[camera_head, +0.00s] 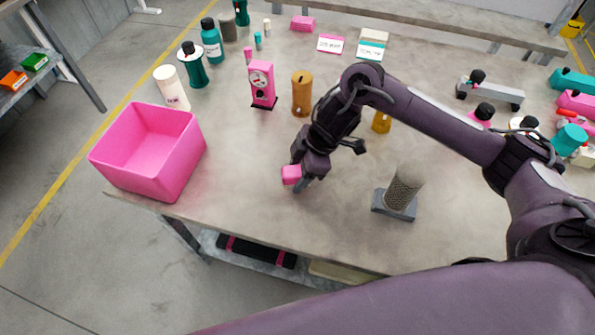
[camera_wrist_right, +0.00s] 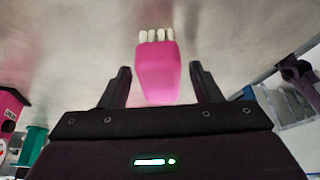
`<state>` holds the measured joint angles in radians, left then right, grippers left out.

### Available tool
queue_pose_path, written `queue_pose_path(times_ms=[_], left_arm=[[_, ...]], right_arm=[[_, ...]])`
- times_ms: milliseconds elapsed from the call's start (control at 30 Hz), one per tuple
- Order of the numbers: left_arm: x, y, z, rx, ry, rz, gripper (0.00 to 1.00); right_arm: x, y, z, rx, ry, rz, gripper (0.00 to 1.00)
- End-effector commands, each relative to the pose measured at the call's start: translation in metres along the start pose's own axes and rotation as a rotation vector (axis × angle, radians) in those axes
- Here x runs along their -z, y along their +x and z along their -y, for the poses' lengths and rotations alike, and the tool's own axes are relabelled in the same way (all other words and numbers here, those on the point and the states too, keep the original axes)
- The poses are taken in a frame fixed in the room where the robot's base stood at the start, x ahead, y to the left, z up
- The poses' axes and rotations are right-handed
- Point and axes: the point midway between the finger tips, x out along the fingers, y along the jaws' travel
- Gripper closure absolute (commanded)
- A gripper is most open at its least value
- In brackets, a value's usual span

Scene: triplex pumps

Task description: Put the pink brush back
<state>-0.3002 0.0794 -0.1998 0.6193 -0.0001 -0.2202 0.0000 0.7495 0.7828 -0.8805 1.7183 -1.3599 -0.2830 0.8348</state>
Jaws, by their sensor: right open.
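The pink brush (camera_head: 291,174) is at my right gripper (camera_head: 302,183), above or on the middle of the table near its front edge. In the right wrist view, the brush (camera_wrist_right: 156,72) has a pink block body and a row of whitish bristles at its far end. The body lies between the two spread fingers of my right gripper (camera_wrist_right: 160,80), with gaps on both sides. I cannot tell whether the brush touches the table. My left gripper is not in view.
An open pink bin (camera_head: 135,175) stands at the table's left front corner. A mesh cylinder on a grey base (camera_head: 394,205) is to the right. A pink dispenser (camera_head: 261,82) and an orange-brown container (camera_head: 301,94) stand behind. The front middle of the table (camera_head: 240,175) is clear.

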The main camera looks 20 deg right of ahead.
Motion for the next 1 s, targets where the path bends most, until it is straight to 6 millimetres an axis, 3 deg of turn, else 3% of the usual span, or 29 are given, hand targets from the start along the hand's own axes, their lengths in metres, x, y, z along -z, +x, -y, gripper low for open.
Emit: queue_pose_path(times_ms=[300,500,700,1000], left_arm=[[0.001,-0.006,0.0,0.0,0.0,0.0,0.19],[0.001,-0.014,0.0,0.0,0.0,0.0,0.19],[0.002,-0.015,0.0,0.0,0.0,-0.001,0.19],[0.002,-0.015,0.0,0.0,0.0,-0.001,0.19]], right_arm=[[0.001,-0.07,-0.002,-0.008,-0.001,0.002,0.42],[0.0,-0.102,-0.002,-0.005,0.0,0.002,0.42],[0.0,-0.113,0.0,-0.001,0.001,0.0,0.42],[0.0,-0.113,0.0,0.0,0.001,0.0,0.42]])
